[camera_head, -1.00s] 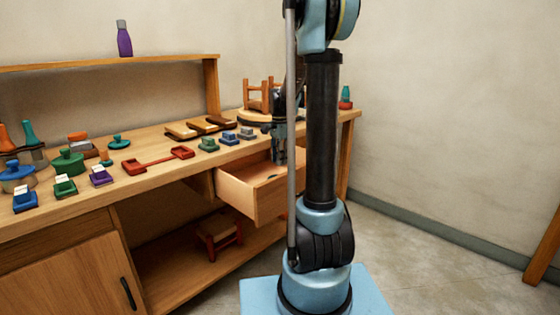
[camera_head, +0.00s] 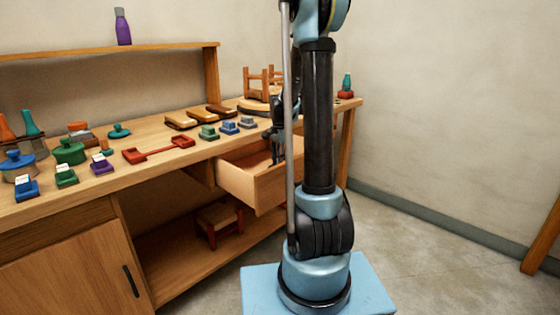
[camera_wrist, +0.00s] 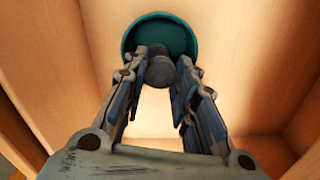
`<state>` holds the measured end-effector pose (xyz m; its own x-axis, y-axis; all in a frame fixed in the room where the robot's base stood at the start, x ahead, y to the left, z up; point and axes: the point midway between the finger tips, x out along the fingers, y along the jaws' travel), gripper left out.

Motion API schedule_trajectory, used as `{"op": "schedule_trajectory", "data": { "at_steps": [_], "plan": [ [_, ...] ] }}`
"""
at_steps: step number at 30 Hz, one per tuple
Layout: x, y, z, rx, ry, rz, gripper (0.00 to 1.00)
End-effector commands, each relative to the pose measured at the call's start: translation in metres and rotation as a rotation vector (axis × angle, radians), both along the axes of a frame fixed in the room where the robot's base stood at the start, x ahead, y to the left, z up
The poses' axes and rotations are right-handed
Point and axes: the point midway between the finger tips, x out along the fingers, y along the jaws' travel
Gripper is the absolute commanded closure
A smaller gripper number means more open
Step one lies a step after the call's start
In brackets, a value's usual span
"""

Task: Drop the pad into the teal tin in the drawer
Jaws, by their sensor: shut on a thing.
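The teal tin (camera_wrist: 186,31) is a round open tin on the floor of the open drawer (camera_head: 240,183); it shows near the top of the wrist view. My gripper (camera_wrist: 168,66) is shut on the pad (camera_wrist: 160,73), a small dark grey disc at the fingertips. The pad appears over the near part of the tin's opening; its height above the tin is hard to tell. In the head view my gripper (camera_head: 277,150) points down at the drawer. The tin and pad are hidden in that view.
The drawer's walls (camera_wrist: 80,70) stand around the tin. The workbench (camera_head: 100,180) above carries stamps, lidded pots, a red bar-shaped piece (camera_head: 158,150) and a small upturned stool (camera_head: 262,85). A red-legged stool (camera_head: 220,218) sits on the lower shelf.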

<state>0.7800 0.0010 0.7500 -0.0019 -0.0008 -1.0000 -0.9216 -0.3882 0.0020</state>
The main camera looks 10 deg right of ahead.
Motion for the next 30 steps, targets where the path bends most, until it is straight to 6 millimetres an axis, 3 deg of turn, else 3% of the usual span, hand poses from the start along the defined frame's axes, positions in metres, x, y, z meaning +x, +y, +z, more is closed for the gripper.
{"op": "schedule_trajectory", "data": {
  "at_steps": [4,6,8,20,30],
  "plan": [
    [0.000,0.000,0.000,0.000,0.000,0.000,0.81],
    [0.000,0.000,0.000,0.000,0.000,0.000,0.60],
    [0.000,0.000,0.000,0.000,0.000,0.000,0.51],
    [0.000,0.000,0.003,0.000,0.000,-0.001,0.51],
    [0.000,-0.001,0.048,0.000,0.000,-0.001,0.51]
  ]
}}
